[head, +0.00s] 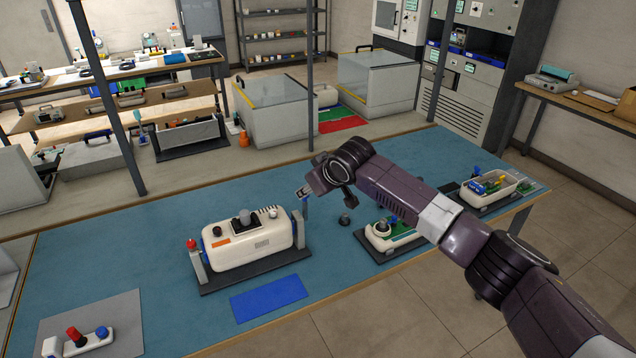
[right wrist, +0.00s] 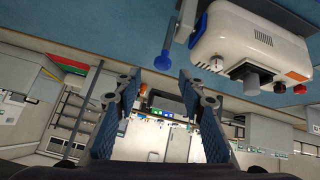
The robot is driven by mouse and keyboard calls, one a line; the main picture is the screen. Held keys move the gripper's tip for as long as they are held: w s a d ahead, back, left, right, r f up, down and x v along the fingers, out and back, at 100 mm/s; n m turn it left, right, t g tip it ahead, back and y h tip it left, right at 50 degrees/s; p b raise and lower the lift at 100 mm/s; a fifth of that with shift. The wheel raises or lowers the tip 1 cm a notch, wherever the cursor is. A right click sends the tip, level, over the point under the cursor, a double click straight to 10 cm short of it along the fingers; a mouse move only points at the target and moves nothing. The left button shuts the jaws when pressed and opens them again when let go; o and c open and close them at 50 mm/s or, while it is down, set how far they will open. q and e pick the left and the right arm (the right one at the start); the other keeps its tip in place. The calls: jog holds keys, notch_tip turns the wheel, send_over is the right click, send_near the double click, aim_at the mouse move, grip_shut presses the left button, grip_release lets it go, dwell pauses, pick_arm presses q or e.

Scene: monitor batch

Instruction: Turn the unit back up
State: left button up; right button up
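The unit (head: 247,243) is a cream rounded case between two end posts on a dark base (head: 256,277). A grey knob, an orange label and dark vents show on its upward side. My right gripper (head: 302,191) is just above the blue post at the unit's right end. In the right wrist view, the unit (right wrist: 245,35) is upper right, and the blue-headed post (right wrist: 182,42) lies beyond my right gripper's spread, empty fingers (right wrist: 158,86). My left gripper is out of view.
A blue pad (head: 268,298) lies before the unit on the teal-topped bench (head: 130,240). A small control box with red and blue knobs (head: 88,341) is front left. Another opened unit (head: 385,235) and a parts tray (head: 487,190) stand right, near my arm.

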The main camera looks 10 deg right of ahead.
jog(key=v, duration=0.5)
jog(key=shift+d, duration=0.15)
